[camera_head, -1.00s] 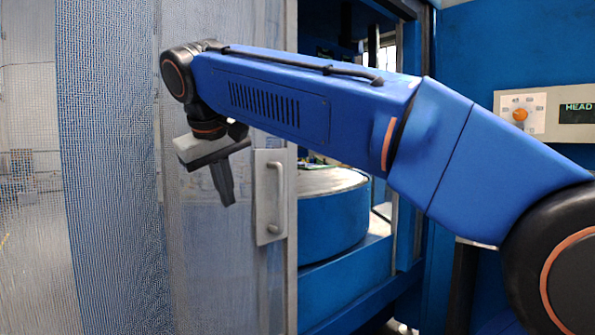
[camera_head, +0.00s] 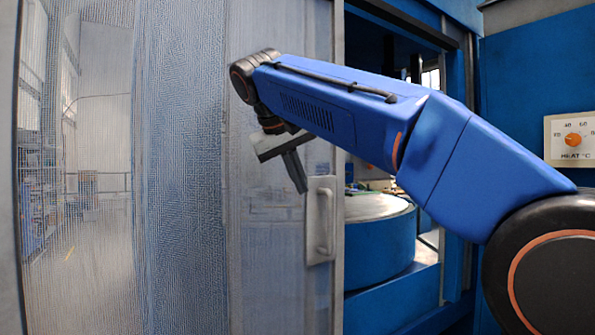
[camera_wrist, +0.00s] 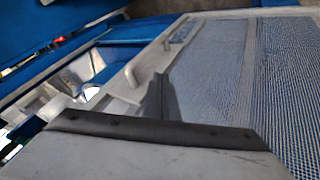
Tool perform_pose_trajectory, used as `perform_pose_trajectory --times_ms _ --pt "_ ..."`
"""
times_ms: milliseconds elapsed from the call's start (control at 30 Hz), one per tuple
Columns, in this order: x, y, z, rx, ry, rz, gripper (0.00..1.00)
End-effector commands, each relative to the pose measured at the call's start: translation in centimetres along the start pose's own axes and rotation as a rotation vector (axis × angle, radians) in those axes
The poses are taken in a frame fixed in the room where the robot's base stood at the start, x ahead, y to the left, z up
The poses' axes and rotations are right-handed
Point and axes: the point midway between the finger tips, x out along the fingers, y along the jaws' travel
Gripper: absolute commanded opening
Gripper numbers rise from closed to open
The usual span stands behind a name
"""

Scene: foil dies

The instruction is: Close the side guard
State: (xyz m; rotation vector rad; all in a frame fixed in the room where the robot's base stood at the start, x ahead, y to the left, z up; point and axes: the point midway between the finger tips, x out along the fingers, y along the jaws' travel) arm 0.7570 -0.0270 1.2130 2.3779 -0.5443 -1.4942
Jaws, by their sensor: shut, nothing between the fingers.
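The side guard (camera_head: 270,240) is a grey-framed mesh panel in the head view. Its right edge stands beside an opening in the blue machine (camera_head: 470,60). A pale bar handle (camera_head: 322,222) is fixed near that edge; it also shows in the wrist view (camera_wrist: 131,75). My gripper (camera_head: 300,186) is shut and empty, pointing down in front of the guard, just left of and above the handle. In the wrist view its dark fingers (camera_wrist: 160,85) lie right of the handle. I cannot tell whether they touch the panel.
Through the opening a round blue drum with a pale top (camera_head: 378,208) shows inside the machine. A control plate with an orange knob (camera_head: 572,139) is at the right. My blue arm crosses in front of the opening.

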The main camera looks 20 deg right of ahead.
Motion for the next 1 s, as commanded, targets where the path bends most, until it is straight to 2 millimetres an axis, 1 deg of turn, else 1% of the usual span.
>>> perform_pose_trajectory --times_ms 33,233,400,600,1000 --pt "1.0 0.1 0.1 0.001 -0.004 0.002 0.00" --pt "4.5 0.1 0.1 0.001 -0.002 0.002 0.00" --pt "5.2 2.0 0.1 0.003 -0.001 0.000 0.00" --pt "5.9 3.2 0.0 0.001 -0.001 0.001 0.00" --pt "6.1 3.6 0.0 0.000 0.000 0.000 0.00"
